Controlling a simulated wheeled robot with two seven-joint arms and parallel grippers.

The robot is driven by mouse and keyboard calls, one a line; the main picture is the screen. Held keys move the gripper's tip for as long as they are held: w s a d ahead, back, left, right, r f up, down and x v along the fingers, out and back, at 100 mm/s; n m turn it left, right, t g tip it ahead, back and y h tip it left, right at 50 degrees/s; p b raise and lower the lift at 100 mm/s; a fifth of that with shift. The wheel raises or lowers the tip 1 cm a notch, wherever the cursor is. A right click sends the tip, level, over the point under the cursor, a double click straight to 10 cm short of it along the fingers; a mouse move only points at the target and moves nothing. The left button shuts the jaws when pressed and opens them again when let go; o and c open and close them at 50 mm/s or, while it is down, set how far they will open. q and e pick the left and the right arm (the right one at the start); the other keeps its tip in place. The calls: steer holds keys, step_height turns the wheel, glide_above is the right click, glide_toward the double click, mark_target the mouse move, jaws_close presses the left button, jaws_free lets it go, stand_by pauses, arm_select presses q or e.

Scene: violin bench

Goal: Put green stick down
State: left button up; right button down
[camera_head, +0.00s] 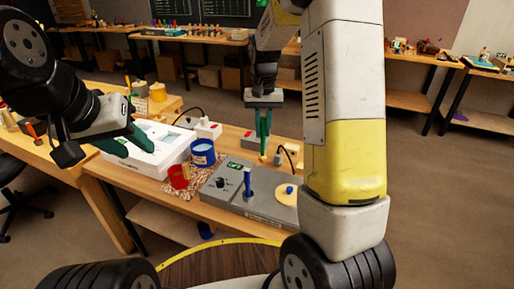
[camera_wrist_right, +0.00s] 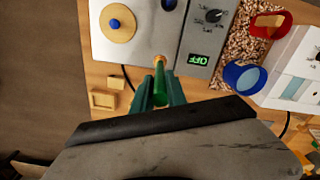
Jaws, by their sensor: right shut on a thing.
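My right gripper (camera_head: 263,135) points down over the far side of the bench. Its green fingers are shut on the green stick (camera_wrist_right: 160,88). The stick's pale tip (camera_wrist_right: 159,61) reaches past the fingertips, near the edge of the grey box (camera_head: 228,187) with the knob and the "OFF" display (camera_wrist_right: 198,59). I cannot tell whether the tip touches anything. My left gripper (camera_head: 133,142) hangs at the left above the white device, with its green fingers apart and nothing seen between them. A blue stick (camera_head: 248,181) stands upright on the grey box.
A blue cup (camera_head: 203,153) and red cup (camera_head: 179,177) stand on a speckled mat (camera_head: 190,191) left of the box. A round tan disc with a blue knob (camera_wrist_right: 118,24) sits on the box. A small wooden block (camera_wrist_right: 103,99) lies nearby.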

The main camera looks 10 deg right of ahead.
mark_target(262, 156)
step_height(262, 156, down, 7)
steer(key=shift+f, duration=0.25)
stand_by(0.3)
steer(key=c, duration=1.3)
jaws_free()
steer(key=shift+c, duration=0.2)
